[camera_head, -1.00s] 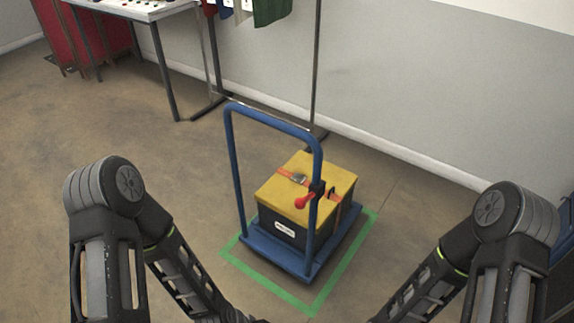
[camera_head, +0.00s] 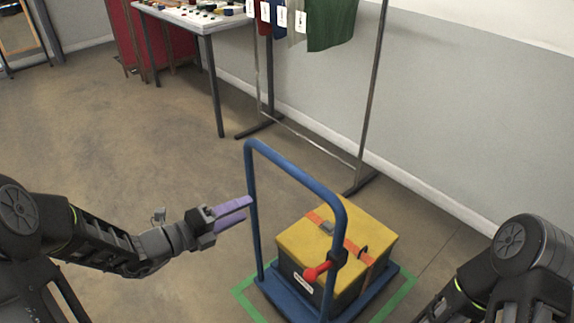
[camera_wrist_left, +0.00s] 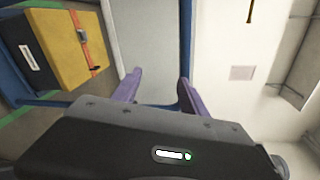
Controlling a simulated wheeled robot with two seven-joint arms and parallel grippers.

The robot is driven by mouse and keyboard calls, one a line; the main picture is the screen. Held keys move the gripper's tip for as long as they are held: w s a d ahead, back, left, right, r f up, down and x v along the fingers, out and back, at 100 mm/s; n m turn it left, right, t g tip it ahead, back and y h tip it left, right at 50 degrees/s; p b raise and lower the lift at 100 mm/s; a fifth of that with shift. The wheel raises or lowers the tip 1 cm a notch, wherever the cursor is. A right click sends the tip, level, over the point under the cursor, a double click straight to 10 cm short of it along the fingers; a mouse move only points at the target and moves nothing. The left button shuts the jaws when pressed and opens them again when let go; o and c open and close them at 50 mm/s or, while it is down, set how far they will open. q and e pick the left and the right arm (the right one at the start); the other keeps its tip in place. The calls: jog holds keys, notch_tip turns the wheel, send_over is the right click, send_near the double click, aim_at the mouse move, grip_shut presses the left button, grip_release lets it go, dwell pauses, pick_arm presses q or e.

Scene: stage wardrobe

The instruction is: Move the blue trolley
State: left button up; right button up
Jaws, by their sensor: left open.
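The blue trolley (camera_head: 296,171) stands on the floor with its tall hoop handle toward me. It bears a black box with a yellow lid (camera_head: 335,232), bound by an orange strap. A red-knobbed lever (camera_head: 316,271) sits on the handle's right post. My left gripper (camera_head: 248,208) is open, its purple fingers beside the handle's left post; I cannot tell whether they touch it. The left wrist view shows the open fingers (camera_wrist_left: 160,88), blue handle bars beyond them, and the yellow lid (camera_wrist_left: 70,45) at left. My right gripper is out of view; only its arm shows at lower right.
A green floor outline (camera_head: 398,297) surrounds the trolley base. A clothes rack (camera_head: 371,90) with hanging garments stands behind it by the wall. A table (camera_head: 200,22) with small items is at the back left. The floor at left is open.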

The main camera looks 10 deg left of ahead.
pick_arm(q)
jog(key=r+n, duration=0.1)
jog(key=r+n+t, duration=0.1)
jog(key=r+n+h, duration=0.1)
jog(key=shift+w+a+r+n+t, duration=0.1)
jog(key=shift+w+r+n+t, duration=0.2)
jog(key=shift+w+r+n, duration=0.1)
jog(key=b, duration=0.3)
send_near(285, 170)
jog(key=x, duration=1.1)
jog(key=shift+w, duration=0.2)
jog(key=shift+c, duration=0.3)
grip_shut()
